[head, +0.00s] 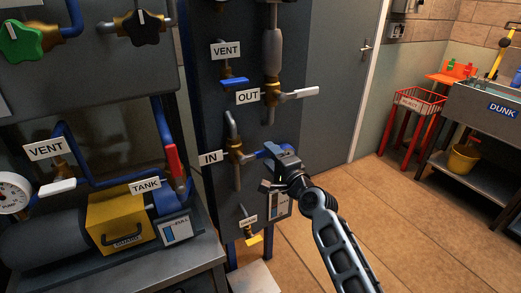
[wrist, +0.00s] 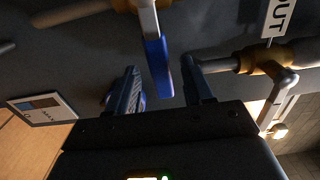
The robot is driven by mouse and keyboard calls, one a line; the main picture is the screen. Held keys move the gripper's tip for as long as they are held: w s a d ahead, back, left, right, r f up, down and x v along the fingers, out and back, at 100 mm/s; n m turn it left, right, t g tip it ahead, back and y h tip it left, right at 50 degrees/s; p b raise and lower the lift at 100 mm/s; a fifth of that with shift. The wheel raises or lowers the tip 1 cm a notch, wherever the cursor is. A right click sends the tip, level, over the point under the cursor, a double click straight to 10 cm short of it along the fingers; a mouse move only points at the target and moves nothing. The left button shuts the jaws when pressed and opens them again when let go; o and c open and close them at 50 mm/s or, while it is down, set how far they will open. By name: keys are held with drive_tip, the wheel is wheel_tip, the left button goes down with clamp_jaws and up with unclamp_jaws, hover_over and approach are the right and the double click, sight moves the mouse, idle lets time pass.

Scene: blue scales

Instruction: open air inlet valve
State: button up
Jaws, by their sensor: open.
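The inlet valve has a brass body (head: 235,149) beside the "IN" label (head: 210,157), on the dark panel. Its blue lever handle (head: 257,155) points right, roughly level, partly covered by my gripper (head: 277,172). In the wrist view the blue handle (wrist: 158,68) reaches down into the gap between my two open fingers (wrist: 160,82). I see dark space on both sides of it, so the jaws are not closed on it. Whether one finger touches it I cannot tell.
Above is the "OUT" valve (head: 272,93) with a white handle, and a "VENT" valve (head: 235,82) with a blue handle. A small yellow-handled valve (head: 253,240) sits below. A bench with a yellow box (head: 117,218) stands left. The floor (head: 400,215) at right is clear.

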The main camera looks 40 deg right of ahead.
sight(268, 154)
drive_tip(key=x, duration=0.4)
drive_tip(key=shift+w+d, duration=0.15)
drive_tip(key=shift+w, duration=0.1)
clamp_jaws()
idle(0.4)
